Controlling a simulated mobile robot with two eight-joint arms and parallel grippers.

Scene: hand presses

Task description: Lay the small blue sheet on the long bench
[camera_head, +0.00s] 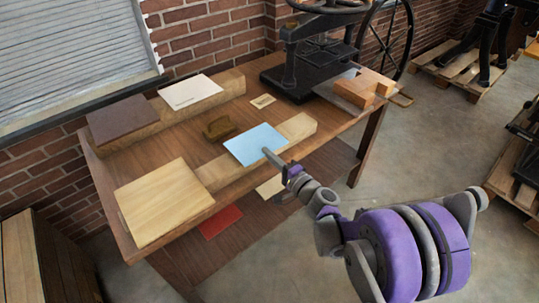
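The small blue sheet (250,140) lies flat or nearly flat across a long pale wooden beam (299,127) on the brown wooden table (187,147), its back part reaching past the beam. I cannot tell whether it rests on the beam or is held just above it. My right gripper (268,153) is at the sheet's front right edge, with a narrow grey finger over the edge. It looks shut on that edge; the lower finger is hidden. My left gripper is not in view.
A pale board (163,203) covers the beam's left end. A second beam at the back bears a dark brown board (121,118) and a white sheet (190,92). A black press (310,70) stands behind.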

